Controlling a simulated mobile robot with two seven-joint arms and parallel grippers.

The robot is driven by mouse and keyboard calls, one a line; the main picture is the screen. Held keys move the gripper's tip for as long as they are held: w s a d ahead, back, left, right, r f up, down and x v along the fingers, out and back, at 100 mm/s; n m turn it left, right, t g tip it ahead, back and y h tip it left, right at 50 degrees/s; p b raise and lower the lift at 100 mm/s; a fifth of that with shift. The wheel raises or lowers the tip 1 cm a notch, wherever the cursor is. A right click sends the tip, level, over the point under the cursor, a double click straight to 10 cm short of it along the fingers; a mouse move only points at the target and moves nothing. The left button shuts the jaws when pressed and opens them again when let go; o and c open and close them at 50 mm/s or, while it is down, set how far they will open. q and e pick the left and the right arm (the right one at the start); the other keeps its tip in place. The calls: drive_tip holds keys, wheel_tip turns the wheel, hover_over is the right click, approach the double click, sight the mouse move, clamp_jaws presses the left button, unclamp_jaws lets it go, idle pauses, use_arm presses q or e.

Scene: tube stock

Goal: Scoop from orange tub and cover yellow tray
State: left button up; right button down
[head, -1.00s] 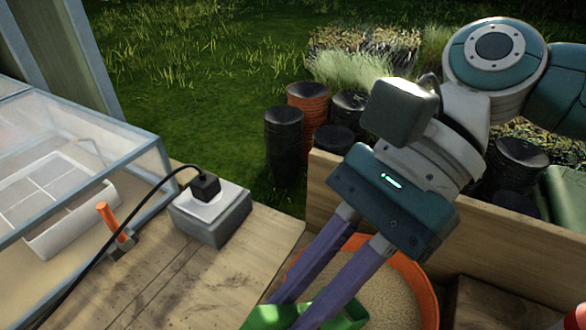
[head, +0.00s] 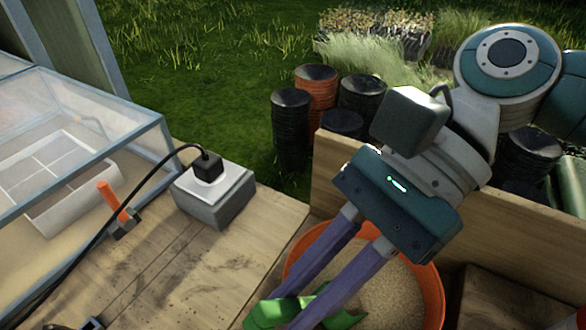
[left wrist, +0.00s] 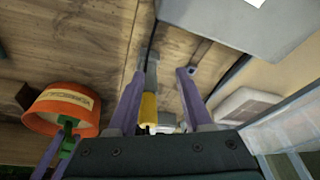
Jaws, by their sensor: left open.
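In the head view the orange tub (head: 437,300) stands at lower centre-right, filled with tan granular material (head: 392,300). My right gripper (head: 285,311) reaches down across its left side, with a green scoop (head: 262,315) between its purple fingers. The scoop's lower part is cut off by the frame. The left wrist view shows the tub (left wrist: 62,92) at left and some green of the scoop (left wrist: 68,124). My left gripper (left wrist: 158,75) is open there. A yellow piece (left wrist: 148,108) shows between its fingers; I cannot tell what it is. I cannot make out a yellow tray.
A glass-sided frame with a white sectioned tray (head: 75,210) is at left. An orange-handled tool (head: 108,196) and a grey box with a plug and black cable (head: 215,196) sit on the wooden bench (head: 190,265). A wooden board (head: 330,175) stands behind the tub.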

drive_tip(key=shift+r, duration=0.1)
drive_tip(key=shift+r+p, duration=0.25)
drive_tip(key=shift+p, duration=0.55)
drive_tip(key=shift+r+t+h+p, duration=0.5)
drive_tip(key=shift+h+p, duration=0.3)
drive_tip(key=shift+p, duration=1.5)
drive_tip(key=shift+r+h+p, duration=0.2)
drive_tip(key=shift+h+p, duration=0.2)
drive_tip(key=shift+p, duration=1.1)
wheel_tip(320, 180, up, 6)
drive_tip(key=t+h+p, duration=0.1)
drive_tip(key=h+p, duration=0.1)
drive_tip(key=p, duration=0.8)
drive_tip(key=shift+f, duration=0.2)
wheel_tip(320, 180, up, 5)
drive_tip(key=t+h+p, duration=0.1)
drive_tip(key=p, duration=0.3)
drive_tip(key=h+p, duration=0.1)
drive_tip(key=p, duration=0.3)
drive_tip(key=shift+r+t+h+p, duration=0.2)
drive_tip(key=shift+t+h+p, duration=0.1)
drive_tip(key=shift+t+p, duration=0.1)
